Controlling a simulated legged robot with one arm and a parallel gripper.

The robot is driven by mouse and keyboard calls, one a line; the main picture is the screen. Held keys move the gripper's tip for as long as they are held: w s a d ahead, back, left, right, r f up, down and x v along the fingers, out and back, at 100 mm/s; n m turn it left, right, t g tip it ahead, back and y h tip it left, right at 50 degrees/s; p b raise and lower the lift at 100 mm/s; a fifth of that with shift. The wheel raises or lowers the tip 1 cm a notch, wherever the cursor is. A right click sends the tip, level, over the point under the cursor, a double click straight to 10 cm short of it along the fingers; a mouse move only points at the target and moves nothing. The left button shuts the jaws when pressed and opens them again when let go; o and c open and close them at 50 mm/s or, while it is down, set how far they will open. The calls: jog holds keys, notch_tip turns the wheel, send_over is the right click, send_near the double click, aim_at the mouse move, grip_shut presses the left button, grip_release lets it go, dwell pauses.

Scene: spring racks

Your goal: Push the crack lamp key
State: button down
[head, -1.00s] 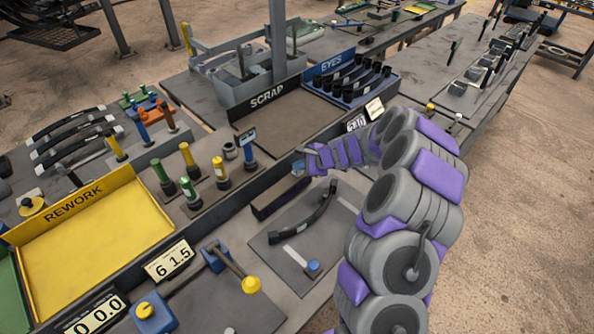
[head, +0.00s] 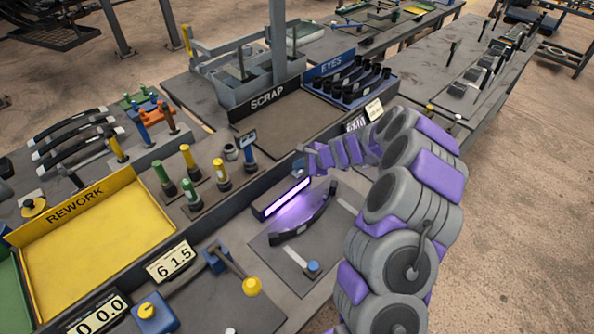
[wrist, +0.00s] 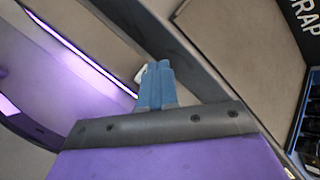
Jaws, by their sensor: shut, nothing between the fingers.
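The crack lamp (head: 283,198) is a dark bar on the bench, and it glows purple-white along its length. Its light falls on the plate and the dark leaf spring (head: 305,222) beside it. In the wrist view the lit lamp (wrist: 70,45) runs along the upper left. My gripper (head: 302,163) is at the lamp's far right end; its blue fingers (wrist: 157,78) show shut and empty in the wrist view. A small pale piece, perhaps the key (wrist: 142,73), shows just behind the fingertips. Whether they touch it I cannot tell.
The yellow REWORK tray (head: 95,240) is at left, and the SCRAP bin (head: 262,88) and blue EYES rack (head: 352,80) stand behind. Several colored posts (head: 190,160) stand left of the lamp.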

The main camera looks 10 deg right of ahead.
aim_at(300, 173)
notch_tip(300, 173, up, 6)
jog(key=p, duration=0.5)
dwell(0.6)
jog(key=s+a+r+n+g+y+b, duration=0.1)
jog(key=s+a+r+n+g, duration=0.1)
jog(key=s+a+r+n, duration=0.55)
jog(key=s+a+r+n+g, duration=0.3)
jog(key=s+a+r, duration=0.3)
jog(key=s, duration=0.5)
jog(key=s+d+n+g+h, duration=0.1)
jog(key=s+d, duration=0.3)
jog(key=s, duration=0.6)
jog(key=s+d+r+n+g+h+b, duration=0.1)
jog(key=s+d+n+h, duration=0.3)
jog(key=s, duration=0.6)
jog(key=s+d+n+g+h+b, duration=0.1)
jog(key=s+d, duration=0.4)
jog(key=s, duration=0.5)
jog(key=shift+s+r+n+h, duration=0.3)
jog(key=shift+s+n+h, duration=0.1)
jog(key=shift+n+h, duration=0.4)
